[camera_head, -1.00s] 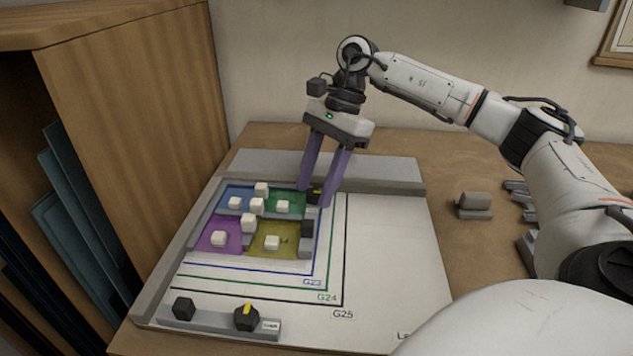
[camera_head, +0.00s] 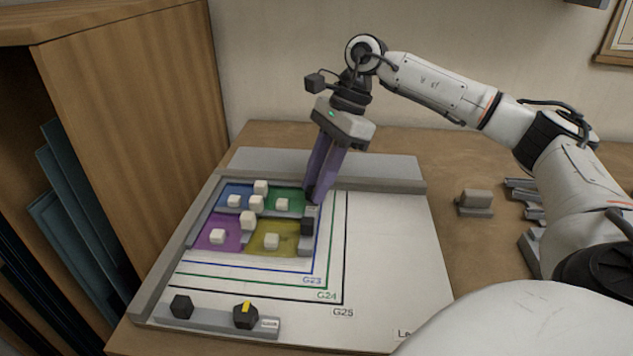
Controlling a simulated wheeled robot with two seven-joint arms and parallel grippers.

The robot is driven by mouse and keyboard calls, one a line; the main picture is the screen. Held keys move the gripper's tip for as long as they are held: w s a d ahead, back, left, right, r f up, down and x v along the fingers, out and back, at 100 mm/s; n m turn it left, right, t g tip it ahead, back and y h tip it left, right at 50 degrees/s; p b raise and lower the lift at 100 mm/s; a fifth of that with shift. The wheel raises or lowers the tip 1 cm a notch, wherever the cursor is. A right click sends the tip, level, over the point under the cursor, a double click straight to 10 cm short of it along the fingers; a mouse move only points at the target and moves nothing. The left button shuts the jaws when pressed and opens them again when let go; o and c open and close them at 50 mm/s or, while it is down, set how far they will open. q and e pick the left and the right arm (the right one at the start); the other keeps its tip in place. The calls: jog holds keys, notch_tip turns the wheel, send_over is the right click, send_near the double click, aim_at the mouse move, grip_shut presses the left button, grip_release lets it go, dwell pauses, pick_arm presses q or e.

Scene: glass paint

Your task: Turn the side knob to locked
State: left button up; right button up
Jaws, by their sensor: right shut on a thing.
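My right gripper (camera_head: 314,198) reaches down at the far right corner of the frame that holds the coloured glass panes. Its purple fingers are shut on the side knob (camera_head: 309,193), a small dark part mostly hidden by them. I cannot read the knob's pointer. A grey frame rail (camera_head: 306,245) runs along the right side of the panes, with a black block (camera_head: 307,222) just below the gripper. My left gripper is not in view.
Blue, green, purple and yellow panes carry several white cubes (camera_head: 248,219). A front bar (camera_head: 215,320) holds a black block (camera_head: 182,306) and a dark knob with a yellow mark (camera_head: 246,315). The board (camera_head: 385,260) is clear to the right. A wooden cabinet (camera_head: 135,110) stands left.

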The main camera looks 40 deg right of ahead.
jog(key=m, duration=0.2)
jog(key=m+t+h+b, duration=0.1)
jog(key=m, duration=0.1)
jog(key=shift+s+a+m+t, duration=0.1)
jog(key=shift+s+m+t, duration=0.05)
jog(key=shift+m+t, duration=0.15)
jog(key=m+t+h+b, duration=0.1)
jog(key=m, duration=0.2)
jog(key=shift+a+m, duration=0.1)
jog(key=shift+m, duration=0.2)
jog(key=m, duration=0.2)
jog(key=m+h, duration=0.1)
jog(key=m, duration=0.1)
jog(key=shift+a+t+h, duration=0.15)
jog(key=shift+t+h, duration=0.15)
jog(key=shift+a+m+h, duration=0.1)
jog(key=shift+m+h, duration=0.4)
jog(key=shift+m, duration=1.1)
jog(key=shift+s, duration=0.1)
jog(key=o, duration=1)
jog(key=shift+o, duration=0.2)
jog(key=shift+r, duration=0.15)
